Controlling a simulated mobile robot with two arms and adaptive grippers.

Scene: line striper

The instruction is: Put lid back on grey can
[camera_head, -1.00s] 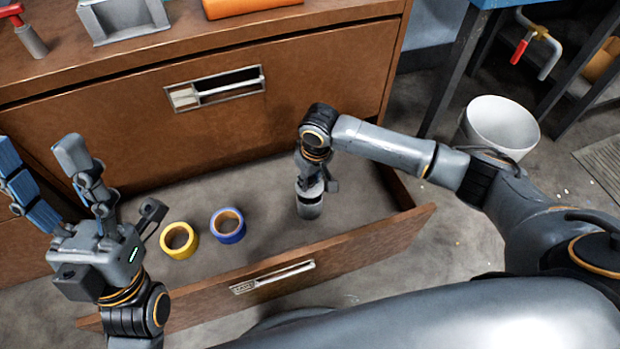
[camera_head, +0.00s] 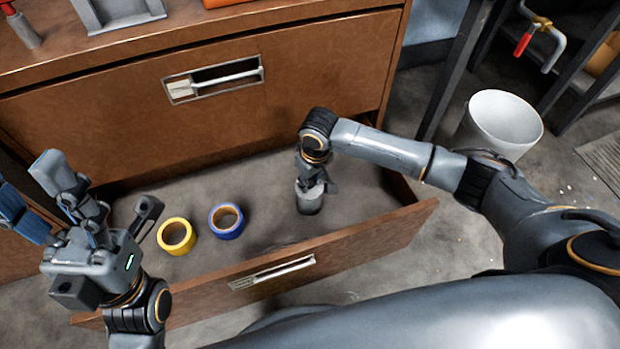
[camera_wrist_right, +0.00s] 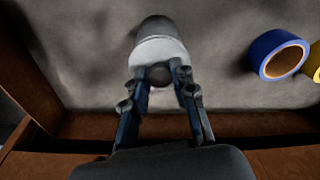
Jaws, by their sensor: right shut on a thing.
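The grey can (camera_head: 309,203) stands in the open drawer, right of the tape rolls. It also shows in the right wrist view (camera_wrist_right: 157,30), with a pale lid (camera_wrist_right: 158,50) at its near end. My right gripper (camera_head: 312,182) is directly above the can, pointing down, and its fingers are shut on the lid. The lid appears to be on or right at the can's top; I cannot tell whether it is fully seated. My left gripper (camera_head: 45,195) is open and empty, raised at the left over the drawer's left end.
A blue tape roll (camera_head: 226,222) and a yellow tape roll (camera_head: 177,236) lie in the drawer left of the can. The drawer front (camera_head: 350,247) stands close by the right arm. A white bucket (camera_head: 503,120) is on the floor at right.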

